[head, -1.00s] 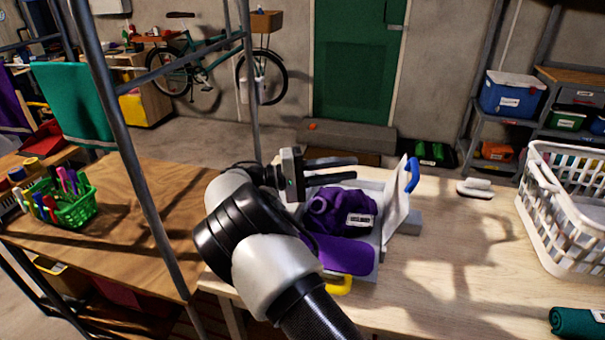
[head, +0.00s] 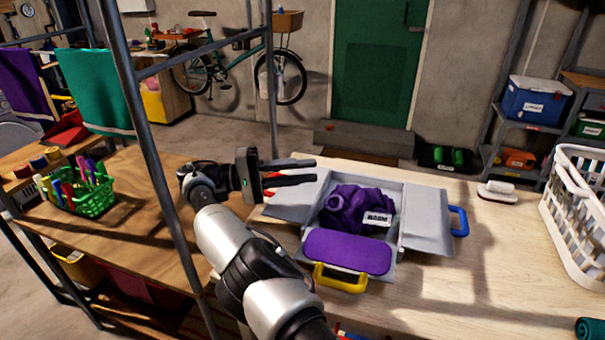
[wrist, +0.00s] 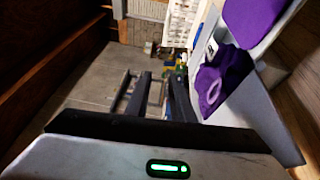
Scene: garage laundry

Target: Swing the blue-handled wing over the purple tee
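The purple tee (head: 352,207) lies bunched in the middle of a grey folding board, with a white label on it. The blue-handled wing (head: 428,222) lies folded outward to the right, with its blue handle (head: 459,220) at the outer edge. A purple-padded front flap (head: 347,251) with a yellow handle (head: 340,279) is nearest me. My gripper (head: 315,170) is open and empty, above the left wing (head: 295,196), left of and apart from the tee. In the wrist view, the open fingers (wrist: 160,85) show left of the tee (wrist: 220,75); the blue handle is not visible there.
A grey rack post (head: 150,150) stands left of my arm. A green basket of markers (head: 92,200) is on the left table. A white laundry basket (head: 575,215) and a brush (head: 497,191) are at the right.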

